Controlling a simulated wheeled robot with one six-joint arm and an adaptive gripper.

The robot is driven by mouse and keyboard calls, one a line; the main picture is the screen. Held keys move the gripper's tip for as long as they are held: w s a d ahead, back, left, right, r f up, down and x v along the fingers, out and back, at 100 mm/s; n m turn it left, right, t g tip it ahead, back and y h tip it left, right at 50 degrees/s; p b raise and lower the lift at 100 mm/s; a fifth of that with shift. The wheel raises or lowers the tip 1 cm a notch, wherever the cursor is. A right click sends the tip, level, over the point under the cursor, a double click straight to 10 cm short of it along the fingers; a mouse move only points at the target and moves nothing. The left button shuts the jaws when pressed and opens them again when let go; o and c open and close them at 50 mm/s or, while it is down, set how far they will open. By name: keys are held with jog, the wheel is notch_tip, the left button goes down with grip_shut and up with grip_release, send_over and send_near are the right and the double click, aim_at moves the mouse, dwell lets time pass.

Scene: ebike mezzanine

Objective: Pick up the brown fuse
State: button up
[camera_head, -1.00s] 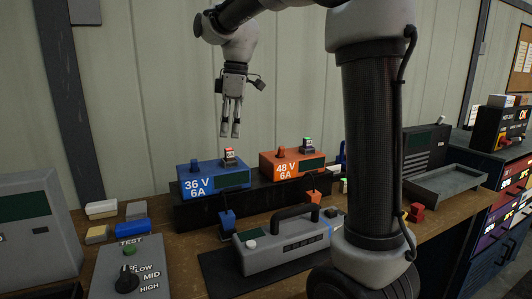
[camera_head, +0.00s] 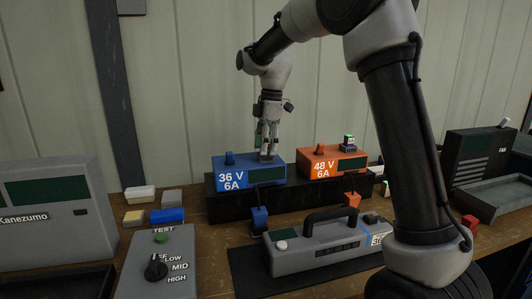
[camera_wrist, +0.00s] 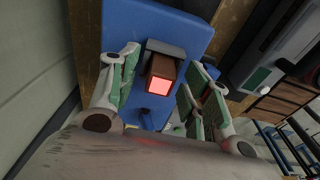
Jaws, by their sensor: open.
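The brown fuse (camera_wrist: 163,70) shows in the wrist view as a small brown block with a glowing red face. It stands at a grey socket piece (camera_wrist: 166,48) on top of the blue 36 V charger (camera_wrist: 178,18). My gripper (camera_wrist: 158,84) is open, with one green-padded finger on each side of the fuse and gaps visible on both sides. In the head view, my gripper (camera_head: 268,153) points down onto the top of the blue charger (camera_head: 231,177); its fingers largely hide the fuse there.
A grey handled case (camera_head: 325,243) lies in front. Small blocks (camera_head: 166,215) and a test box (camera_head: 158,262) are at left.

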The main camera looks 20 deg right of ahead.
jog(key=c, duration=1)
jog(key=shift+r, duration=0.1)
